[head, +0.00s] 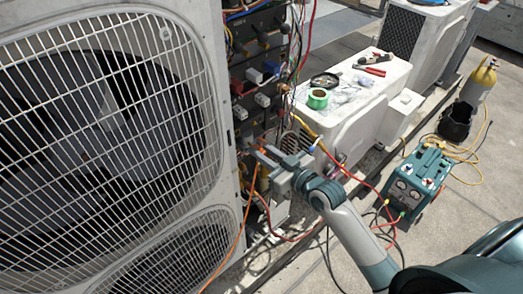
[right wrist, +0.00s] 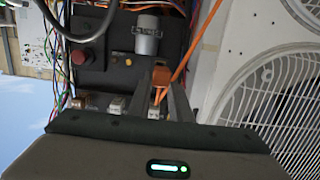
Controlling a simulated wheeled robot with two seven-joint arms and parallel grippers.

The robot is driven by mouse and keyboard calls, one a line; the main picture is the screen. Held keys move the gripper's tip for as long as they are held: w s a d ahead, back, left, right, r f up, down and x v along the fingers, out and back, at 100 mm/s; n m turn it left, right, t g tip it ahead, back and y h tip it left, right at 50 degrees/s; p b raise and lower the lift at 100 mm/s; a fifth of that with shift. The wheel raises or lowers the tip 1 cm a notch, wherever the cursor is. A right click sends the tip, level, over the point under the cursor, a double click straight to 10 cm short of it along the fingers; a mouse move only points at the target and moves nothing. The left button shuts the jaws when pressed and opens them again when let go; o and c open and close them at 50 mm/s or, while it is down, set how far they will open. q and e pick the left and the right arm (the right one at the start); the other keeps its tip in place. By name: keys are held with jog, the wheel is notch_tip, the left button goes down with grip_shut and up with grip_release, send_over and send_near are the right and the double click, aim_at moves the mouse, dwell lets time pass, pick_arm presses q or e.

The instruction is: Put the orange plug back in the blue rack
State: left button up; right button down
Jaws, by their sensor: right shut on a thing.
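My right gripper (head: 268,162) reaches in from the lower right to the open electrical panel beside the large condenser. In the right wrist view its two fingers (right wrist: 165,92) are shut on the orange plug (right wrist: 161,75), a small orange block. An orange cable (right wrist: 186,58) runs close by the plug. In the head view the plug is mostly hidden by the gripper. I cannot make out a blue rack for certain; a small blue part (head: 271,67) shows on the panel above the gripper. My left gripper is not in view.
A large condenser with a white grille (head: 95,125) stands close on the left. Loose wires and an orange cable (head: 232,250) hang around the panel. A white unit (head: 375,105) carries green tape (head: 317,98) and tools. A teal machine (head: 415,183) stands on the right.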

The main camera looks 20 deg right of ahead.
jog(key=shift+s+a+r, duration=0.1)
jog(key=shift+a+r, duration=0.05)
jog(key=shift+a, duration=0.15)
jog(key=s+r+m+t+h+b, duration=0.1)
jog(key=s+r+m+h+b, duration=0.2)
jog(key=s+r+m+h, duration=0.1)
notch_tip(320, 180, up, 3)
jog(key=shift+s+a+f+h, duration=0.1)
jog(key=shift+s+a+h, duration=0.3)
jog(key=shift+h, duration=0.4)
